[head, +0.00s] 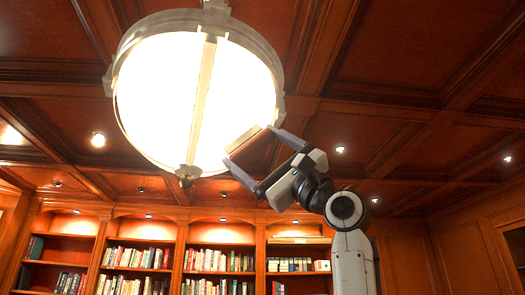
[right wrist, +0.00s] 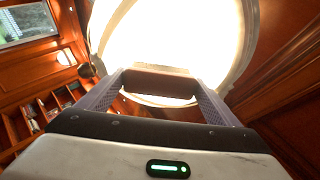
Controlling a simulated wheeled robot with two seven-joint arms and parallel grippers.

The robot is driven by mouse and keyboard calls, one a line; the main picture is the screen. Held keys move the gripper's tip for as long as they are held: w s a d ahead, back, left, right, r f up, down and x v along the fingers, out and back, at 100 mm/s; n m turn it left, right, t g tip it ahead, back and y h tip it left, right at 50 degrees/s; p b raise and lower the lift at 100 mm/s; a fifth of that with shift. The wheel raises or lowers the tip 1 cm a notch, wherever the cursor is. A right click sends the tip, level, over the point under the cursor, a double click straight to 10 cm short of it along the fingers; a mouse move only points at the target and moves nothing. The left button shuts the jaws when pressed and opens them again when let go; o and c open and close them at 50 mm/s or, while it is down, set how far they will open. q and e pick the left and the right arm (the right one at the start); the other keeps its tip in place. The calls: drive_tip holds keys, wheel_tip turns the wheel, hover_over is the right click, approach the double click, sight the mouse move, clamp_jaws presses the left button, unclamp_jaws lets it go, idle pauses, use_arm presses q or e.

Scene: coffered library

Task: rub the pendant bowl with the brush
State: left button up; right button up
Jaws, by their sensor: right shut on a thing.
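The pendant bowl (head: 160,95) is a large, round, brightly lit white bowl with a pale metal rim and a strap, hanging from the ceiling in the head view. It also fills the top of the right wrist view (right wrist: 175,40). My right gripper (head: 252,152) is raised at the bowl's lower right edge, shut on the brush. The brush (head: 243,138) is a brown block between the fingertips; it also shows in the right wrist view (right wrist: 158,84). The brush overlaps the bowl's lower edge in both views; I cannot tell whether they touch. My left gripper is not in view.
A coffered wooden ceiling (head: 390,60) with small spotlights lies above and behind. Bookshelves (head: 180,260) with several rows of books stand along the back wall. The air to the right of my right arm is clear.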

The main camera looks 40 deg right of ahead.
sight(240, 152)
drive_tip(key=a+f, duration=0.1)
drive_tip(key=w+a+f+b, duration=0.1)
drive_tip(key=shift+a, duration=0.35)
drive_tip(key=shift+s+a+r+b, duration=0.1)
drive_tip(key=shift+s+a+b, duration=0.1)
drive_tip(key=shift+s+b, duration=0.15)
drive_tip(key=shift+s+d+r+p, duration=0.1)
drive_tip(key=shift+d+r+p, duration=0.15)
drive_tip(key=shift+r+p, duration=0.1)
drive_tip(key=shift+s+d+r+p, duration=0.2)
drive_tip(key=shift+d+r+p, duration=0.25)
drive_tip(key=shift+d, duration=0.25)
drive_tip(key=shift+s+d+r+p, duration=0.2)
drive_tip(key=shift+d+r+p, duration=0.25)
drive_tip(key=shift+d, duration=0.25)
